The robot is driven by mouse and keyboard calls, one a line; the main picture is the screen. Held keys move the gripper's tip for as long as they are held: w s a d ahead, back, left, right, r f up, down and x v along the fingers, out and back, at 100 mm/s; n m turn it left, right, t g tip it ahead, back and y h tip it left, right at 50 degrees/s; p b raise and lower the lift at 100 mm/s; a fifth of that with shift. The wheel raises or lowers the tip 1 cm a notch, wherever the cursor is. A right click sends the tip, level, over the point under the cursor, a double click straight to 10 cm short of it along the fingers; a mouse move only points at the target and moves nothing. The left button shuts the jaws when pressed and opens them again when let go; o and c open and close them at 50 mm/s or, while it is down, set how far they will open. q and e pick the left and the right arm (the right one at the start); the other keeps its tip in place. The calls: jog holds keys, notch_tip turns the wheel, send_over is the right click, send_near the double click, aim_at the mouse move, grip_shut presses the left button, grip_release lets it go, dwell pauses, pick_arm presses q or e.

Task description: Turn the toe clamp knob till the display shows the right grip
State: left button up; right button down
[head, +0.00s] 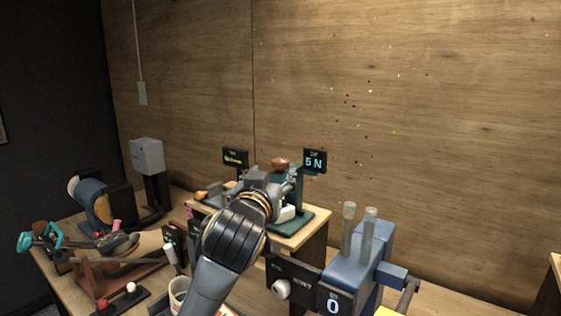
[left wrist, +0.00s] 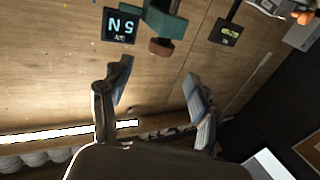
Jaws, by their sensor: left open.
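The toe clamp is a dark green stand (head: 304,219) on a raised wooden block, with a reddish-brown knob (head: 281,163) on top. A small black display (head: 315,161) to its right reads 5 N. In the left wrist view the display (left wrist: 121,25) appears upside down, and the knob (left wrist: 160,47) shows just beyond the fingertips, roughly between them in the picture. My left gripper (head: 287,181) is beside the clamp, close below the knob in the head view. Its fingers (left wrist: 157,69) are apart with nothing between them. My right gripper is out of view.
Another small display (head: 235,157) stands left of the clamp. A blue device (head: 355,260) with two upright tubes and a display reading 0 stands at the front right. A grey box on a post (head: 147,156) and cluttered tools fill the left. A wooden wall is behind.

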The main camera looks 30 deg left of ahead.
aim_at(279, 164)
pick_arm(q)
jog(key=p+x, duration=0.1)
jog(key=x, duration=0.8)
jog(key=shift+w+a+f+p, duration=0.1)
jog(key=shift+w+f+p, duration=0.05)
jog(key=shift+w+p, duration=0.15)
jog(key=c, duration=1.2)
